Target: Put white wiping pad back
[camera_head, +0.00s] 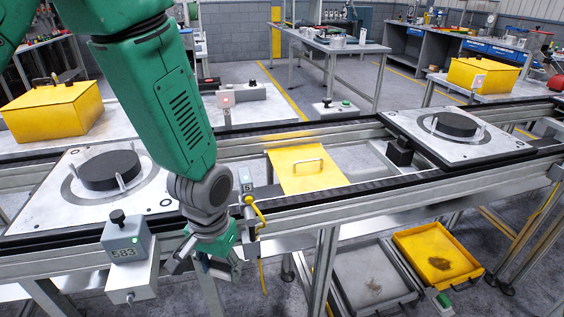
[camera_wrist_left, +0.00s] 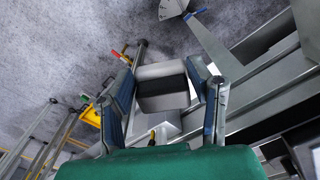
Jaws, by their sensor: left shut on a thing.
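My left gripper (camera_head: 210,265) hangs at the front edge of the conveyor frame, beside the grey box marked 583. In the left wrist view the fingers of my left gripper (camera_wrist_left: 165,88) are closed on the two sides of a pale block with a dark band, which looks like the white wiping pad (camera_wrist_left: 163,71). In the head view the fingers hide the pad, and I cannot make it out there. My right gripper is not in view.
Metal pallets with black discs lie on the conveyor at left (camera_head: 40,213) and right (camera_head: 492,143). A yellow plate (camera_head: 305,175) lies between them. The box marked 583 (camera_head: 125,243) juts out in front. A grey tray (camera_head: 372,299) and a yellow tray (camera_head: 403,238) sit below.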

